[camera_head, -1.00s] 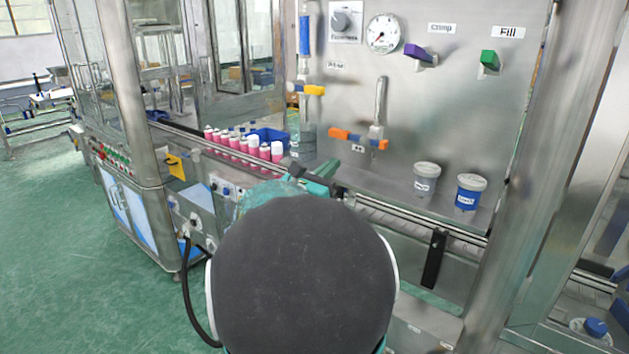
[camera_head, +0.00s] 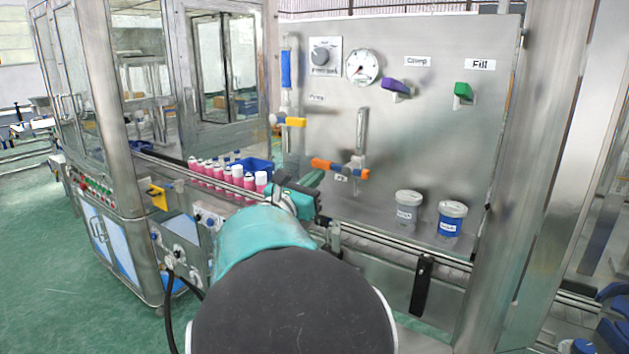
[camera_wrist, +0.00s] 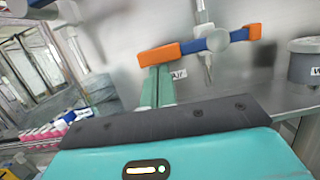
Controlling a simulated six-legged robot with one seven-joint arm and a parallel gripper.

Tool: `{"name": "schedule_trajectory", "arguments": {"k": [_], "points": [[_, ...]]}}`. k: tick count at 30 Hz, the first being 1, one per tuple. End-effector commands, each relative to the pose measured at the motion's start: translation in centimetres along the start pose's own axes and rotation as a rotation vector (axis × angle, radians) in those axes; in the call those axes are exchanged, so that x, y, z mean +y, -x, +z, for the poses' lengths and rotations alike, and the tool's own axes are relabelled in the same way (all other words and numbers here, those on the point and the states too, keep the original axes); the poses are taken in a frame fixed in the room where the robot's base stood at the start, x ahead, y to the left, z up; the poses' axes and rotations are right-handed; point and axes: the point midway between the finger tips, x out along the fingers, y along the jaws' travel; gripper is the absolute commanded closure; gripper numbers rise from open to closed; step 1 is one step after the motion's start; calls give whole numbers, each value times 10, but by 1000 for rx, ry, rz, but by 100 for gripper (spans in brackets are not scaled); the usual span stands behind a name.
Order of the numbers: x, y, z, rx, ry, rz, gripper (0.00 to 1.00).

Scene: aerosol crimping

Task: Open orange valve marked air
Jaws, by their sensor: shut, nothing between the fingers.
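The orange valve handle (camera_head: 325,165) sits low on the upright steel panel, with a small label (camera_head: 341,178) below it that seems to read Air. In the wrist view its orange left end (camera_wrist: 159,54) and orange right end (camera_wrist: 238,34) join a blue middle on a metal pipe; the handle lies roughly crosswise. My gripper (camera_head: 314,181) is just left of and below the handle in the head view. In the wrist view the teal fingers of my gripper (camera_wrist: 157,73) are together and empty, their tips just under the orange left end. Whether they touch it I cannot tell.
A yellow-handled valve (camera_head: 294,122), a purple handle (camera_head: 397,86) and a green handle (camera_head: 463,92) are on the panel. A grey pot (camera_head: 407,212) and a blue pot (camera_head: 450,224) stand on the ledge at right. Several pink cans (camera_head: 215,176) stand at left beside a blue bin (camera_head: 252,169).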

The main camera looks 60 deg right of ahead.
Motion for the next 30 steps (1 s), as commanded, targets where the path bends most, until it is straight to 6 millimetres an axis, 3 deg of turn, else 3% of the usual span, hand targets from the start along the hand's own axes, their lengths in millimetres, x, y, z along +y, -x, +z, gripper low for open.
{"name": "schedule_trajectory", "arguments": {"k": [17,30], "points": [[3,-2,8,-1,-105,-26,100],[7,-8,33,-2,-442,-110,100]]}}
